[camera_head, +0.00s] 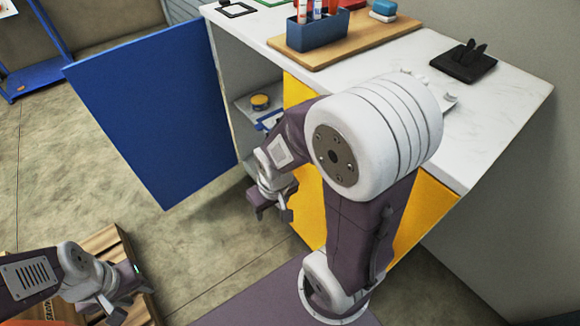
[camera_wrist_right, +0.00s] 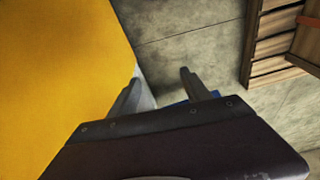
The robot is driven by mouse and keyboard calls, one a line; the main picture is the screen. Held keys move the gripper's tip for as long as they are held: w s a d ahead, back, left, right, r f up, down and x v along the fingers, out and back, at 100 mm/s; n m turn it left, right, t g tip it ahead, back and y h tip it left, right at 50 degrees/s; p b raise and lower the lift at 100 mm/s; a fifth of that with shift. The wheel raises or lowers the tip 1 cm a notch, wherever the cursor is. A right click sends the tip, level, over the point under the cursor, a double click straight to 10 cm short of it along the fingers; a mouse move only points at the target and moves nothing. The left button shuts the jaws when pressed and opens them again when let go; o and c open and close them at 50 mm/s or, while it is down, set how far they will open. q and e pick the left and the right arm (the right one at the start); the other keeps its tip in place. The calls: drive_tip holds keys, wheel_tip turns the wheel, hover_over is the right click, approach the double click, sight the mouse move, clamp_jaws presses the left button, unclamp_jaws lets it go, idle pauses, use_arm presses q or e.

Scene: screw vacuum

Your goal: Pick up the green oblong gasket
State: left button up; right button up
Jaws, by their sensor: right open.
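A green outlined piece (camera_head: 272,2) lies on the far left part of the white counter, cut by the top edge of the head view. It may be the green oblong gasket, but its full shape is hidden. My right gripper (camera_head: 272,213) is open and empty, low in front of the cabinet and far from the green piece. In the right wrist view its two fingers (camera_wrist_right: 160,92) are apart beside the yellow panel. My left gripper (camera_head: 132,303) is at the lower left over a wooden crate, with its fingers apart and nothing seen between them.
A black square frame (camera_head: 238,9) lies near the green piece. A blue holder (camera_head: 317,32) stands on a wooden board (camera_head: 350,42). A blue door (camera_head: 155,110) stands open beside shelves. The yellow cabinet front (camera_wrist_right: 60,80) is close to my right gripper. A wooden crate (camera_head: 103,240) is on the floor.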

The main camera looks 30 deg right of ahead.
wheel_tip(320, 180, down, 16)
drive_tip(key=b, duration=1.3)
drive_tip(key=w+d+m+g+h+p, duration=0.2)
drive_tip(key=w+d+m+g+h, duration=0.1)
drive_tip(key=w+d+m+h, duration=0.65)
drive_tip(key=w+a+r+m+t+h, duration=0.2)
drive_tip(key=w+r+m+h, duration=0.15)
drive_tip(key=w, duration=0.25)
drive_tip(key=w+a+r+m+t+h, duration=0.2)
drive_tip(key=w+r+m+h, duration=0.1)
drive_tip(key=w+h, duration=0.3)
drive_tip(key=w+d+y+b, duration=0.1)
drive_tip(key=w+d+b, duration=0.1)
drive_tip(key=d+b, duration=0.3)
drive_tip(key=d, duration=0.4)
drive_tip(key=shift+d+f+b, duration=0.15)
drive_tip(key=shift+f+b, duration=0.2)
drive_tip(key=shift+b, duration=0.05)
use_arm(q)
wheel_tip(320, 180, down, 20)
use_arm(e)
clamp_jaws()
